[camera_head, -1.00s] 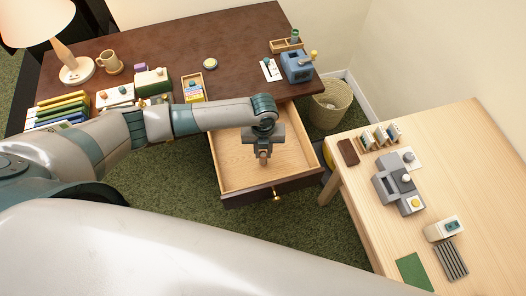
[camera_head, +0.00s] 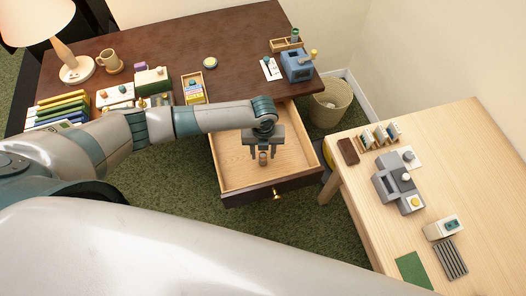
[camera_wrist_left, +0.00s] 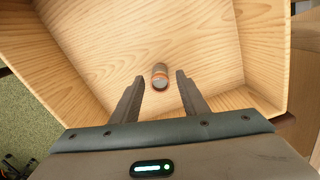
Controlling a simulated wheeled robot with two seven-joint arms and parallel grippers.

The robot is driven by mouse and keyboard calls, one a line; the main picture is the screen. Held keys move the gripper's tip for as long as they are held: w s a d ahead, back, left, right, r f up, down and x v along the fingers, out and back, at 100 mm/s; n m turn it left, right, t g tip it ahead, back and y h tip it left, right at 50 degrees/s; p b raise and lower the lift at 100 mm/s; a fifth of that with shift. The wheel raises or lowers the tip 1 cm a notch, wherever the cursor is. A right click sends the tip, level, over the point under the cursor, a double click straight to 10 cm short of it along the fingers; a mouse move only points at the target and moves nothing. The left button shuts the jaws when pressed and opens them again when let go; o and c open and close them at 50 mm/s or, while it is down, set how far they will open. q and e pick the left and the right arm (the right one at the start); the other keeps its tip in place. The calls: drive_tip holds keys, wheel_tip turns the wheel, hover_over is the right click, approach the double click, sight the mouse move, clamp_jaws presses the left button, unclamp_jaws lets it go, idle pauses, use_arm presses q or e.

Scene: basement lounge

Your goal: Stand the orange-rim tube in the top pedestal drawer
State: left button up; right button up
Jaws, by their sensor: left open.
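The small orange-rim tube (camera_head: 263,159) stands, apparently upright, on the wooden floor of the open top pedestal drawer (camera_head: 233,178). My left gripper (camera_head: 264,153) is in the drawer space with its fingers spread on either side of the tube. In the left wrist view the tube (camera_wrist_left: 160,80) shows a grey body and an orange band, with a gap to each finger of the left gripper (camera_wrist_left: 160,75). The drawer floor (camera_wrist_left: 205,45) around it is bare. My right gripper is not in view.
The dark desk (camera_head: 140,50) holds a lamp, mug, books and small boxes. A wicker basket (camera_head: 330,103) stands right of the drawer. A light wooden table (camera_head: 465,160) at the right carries a grey device (camera_head: 385,175) and small items.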

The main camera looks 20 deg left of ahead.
sight(263, 154)
use_arm(q)
wheel_tip(263, 154, up, 12)
drive_tip(key=b, duration=0.1)
drive_tip(key=shift+b, duration=0.3)
drive_tip(key=shift+r, duration=0.1)
idle(0.6)
